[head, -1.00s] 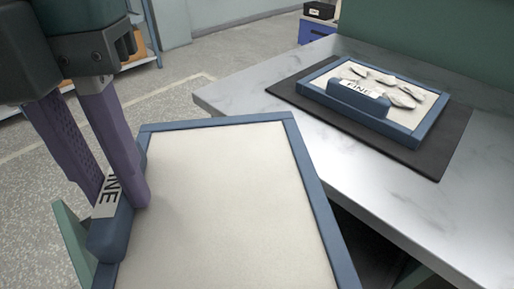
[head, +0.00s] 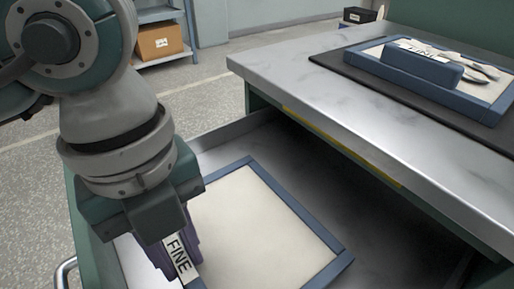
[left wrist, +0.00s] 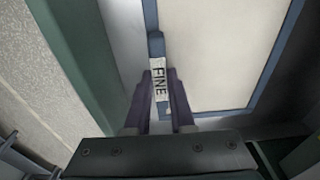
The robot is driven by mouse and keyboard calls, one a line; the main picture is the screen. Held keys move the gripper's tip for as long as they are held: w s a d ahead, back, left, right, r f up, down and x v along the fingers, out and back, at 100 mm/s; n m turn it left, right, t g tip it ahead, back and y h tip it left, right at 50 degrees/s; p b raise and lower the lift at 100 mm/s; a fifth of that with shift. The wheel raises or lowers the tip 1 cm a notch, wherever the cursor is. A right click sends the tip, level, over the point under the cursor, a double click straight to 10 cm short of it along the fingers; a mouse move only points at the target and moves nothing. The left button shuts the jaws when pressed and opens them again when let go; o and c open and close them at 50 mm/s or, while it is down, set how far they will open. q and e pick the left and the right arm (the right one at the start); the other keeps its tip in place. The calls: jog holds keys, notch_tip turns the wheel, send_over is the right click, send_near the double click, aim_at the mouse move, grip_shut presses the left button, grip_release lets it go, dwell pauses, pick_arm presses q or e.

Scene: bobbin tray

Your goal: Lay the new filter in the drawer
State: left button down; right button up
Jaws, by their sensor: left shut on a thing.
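The clean filter (head: 255,225), a cream panel in a blue frame with a grip bar labelled FINE, is inside the outline of the open drawer (head: 226,138). It looks roughly level; I cannot tell whether it touches the drawer floor. My left gripper (head: 180,256) is shut on its grip bar. The left wrist view shows the fingers (left wrist: 160,90) on both sides of the bar, and the filter (left wrist: 215,50) beyond. A second FINE filter (head: 490,113), with grey clumps on its panel, lies on the bench. My right gripper is not in view.
The dirty filter rests on a dark mat (head: 345,66) on the marble-like bench top (head: 290,70), whose edge overhangs the drawer's right part. The drawer has a green front and a metal handle (head: 64,272). A shelf with a cardboard box (head: 160,41) stands far behind.

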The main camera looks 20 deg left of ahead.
aim_at(217, 249)
pick_arm(q)
jog(key=shift+w+d, duration=0.25)
jog(key=w+d, duration=0.2)
jog(key=w, duration=0.1)
jog(key=shift+d+b, duration=0.2)
jog(key=shift+b, duration=0.2)
jog(key=shift+a+f, duration=0.1)
jog(key=shift+f, duration=0.45)
jog(key=shift+s+a, duration=0.1)
jog(key=shift+s, duration=0.05)
jog(key=shift+f, duration=0.1)
jog(key=c, duration=0.8)
grip_release()
jog(key=shift+o, duration=0.2)
notch_tip(217, 249, up, 12)
jog(key=p, duration=0.3)
jog(key=shift+w+a, duration=0.35)
jog(key=shift+a, duration=0.1)
